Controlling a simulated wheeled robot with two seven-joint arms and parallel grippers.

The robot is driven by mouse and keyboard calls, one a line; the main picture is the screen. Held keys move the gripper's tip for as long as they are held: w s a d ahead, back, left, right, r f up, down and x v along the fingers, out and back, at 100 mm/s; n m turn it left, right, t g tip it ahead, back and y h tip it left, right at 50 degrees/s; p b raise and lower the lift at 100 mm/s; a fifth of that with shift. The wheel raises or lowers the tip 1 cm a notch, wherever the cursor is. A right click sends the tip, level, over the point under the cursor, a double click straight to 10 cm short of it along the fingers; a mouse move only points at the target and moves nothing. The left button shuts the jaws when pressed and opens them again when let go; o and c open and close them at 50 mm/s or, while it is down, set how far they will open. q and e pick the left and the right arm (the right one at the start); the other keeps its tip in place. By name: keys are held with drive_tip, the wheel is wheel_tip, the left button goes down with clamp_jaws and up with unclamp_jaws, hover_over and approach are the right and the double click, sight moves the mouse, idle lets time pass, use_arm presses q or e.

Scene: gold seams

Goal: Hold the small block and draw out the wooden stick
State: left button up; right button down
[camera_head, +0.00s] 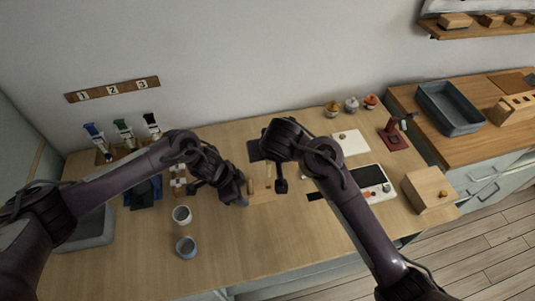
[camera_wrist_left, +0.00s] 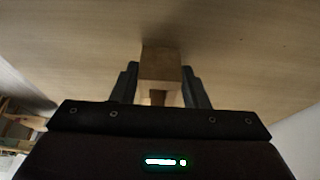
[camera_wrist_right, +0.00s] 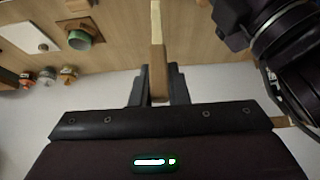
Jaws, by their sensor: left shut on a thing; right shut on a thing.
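The small wooden block (camera_wrist_left: 160,66) is between the fingers of my left gripper (camera_wrist_left: 160,84), which is shut on it close above the table. In the head view my left gripper (camera_head: 247,188) is near the table's middle. The wooden stick (camera_wrist_right: 157,58) is between the fingers of my right gripper (camera_wrist_right: 157,82), which is shut on it. The stick has a brown part at the fingers and a paler length beyond. In the head view my right gripper (camera_head: 281,184) is just right of the left one. Whether stick and block touch is unclear.
A black-screened white device (camera_head: 370,178) and a wooden box (camera_head: 428,190) are on the right. Several tubes stand in a rack (camera_head: 104,157) at the back left. The front middle of the table is clear.

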use_arm(q)
drive_tip(key=o, duration=1.2)
drive_tip(key=shift+r, duration=0.1)
drive_tip(key=v, duration=1.2)
